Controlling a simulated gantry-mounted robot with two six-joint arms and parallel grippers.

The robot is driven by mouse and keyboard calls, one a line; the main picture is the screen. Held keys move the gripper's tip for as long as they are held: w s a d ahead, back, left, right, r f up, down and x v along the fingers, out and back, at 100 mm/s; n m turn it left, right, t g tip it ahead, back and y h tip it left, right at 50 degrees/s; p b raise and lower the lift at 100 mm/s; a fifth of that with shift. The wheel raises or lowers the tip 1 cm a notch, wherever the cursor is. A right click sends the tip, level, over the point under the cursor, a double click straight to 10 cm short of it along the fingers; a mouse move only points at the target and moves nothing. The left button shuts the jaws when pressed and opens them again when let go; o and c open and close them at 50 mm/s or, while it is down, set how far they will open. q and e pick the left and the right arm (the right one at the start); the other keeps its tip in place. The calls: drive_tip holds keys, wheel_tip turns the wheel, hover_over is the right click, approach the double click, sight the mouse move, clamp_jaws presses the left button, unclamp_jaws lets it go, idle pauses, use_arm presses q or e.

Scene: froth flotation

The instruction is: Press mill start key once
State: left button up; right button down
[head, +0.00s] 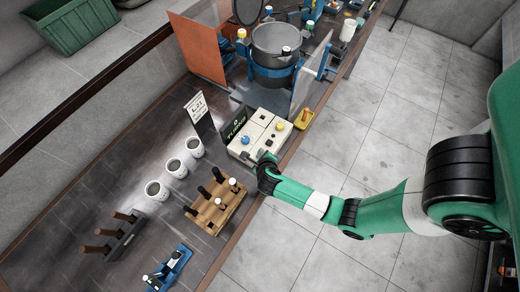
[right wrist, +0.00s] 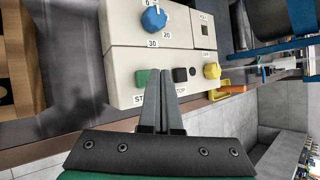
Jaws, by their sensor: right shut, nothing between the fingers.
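The cream control box (head: 262,117) stands at the table's right edge in the head view. In the right wrist view its front face (right wrist: 124,68) carries a green key (right wrist: 141,78) above a partly hidden label beginning "ST", and a dark key (right wrist: 180,75) above a label ending "TOP". My right gripper (head: 266,157) is shut and empty at the box's near side. In the right wrist view its fingertips (right wrist: 160,71) overlap the green key's right edge, between the two keys. I cannot tell whether they touch the box. My left gripper is not in view.
The box also bears a blue knob (right wrist: 153,19) and a yellow knob (right wrist: 212,71). A wooden rack (head: 213,214) stands near my right gripper, with white cups (head: 157,190) to its left. A yellow tray (head: 304,119) sits beside the box.

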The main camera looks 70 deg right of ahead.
drive_tip(key=shift+f, duration=0.15)
idle(0.4)
drive_tip(key=shift+f, duration=0.3)
drive_tip(key=shift+f+b, duration=0.3)
drive_tip(key=shift+f, duration=0.25)
idle(0.6)
drive_tip(key=shift+r, duration=0.15)
drive_tip(key=shift+r+p, duration=0.85)
drive_tip(key=shift+p, duration=0.4)
wheel_tip(320, 180, up, 5)
drive_tip(key=p, duration=0.6)
drive_tip(key=shift+r, duration=0.1)
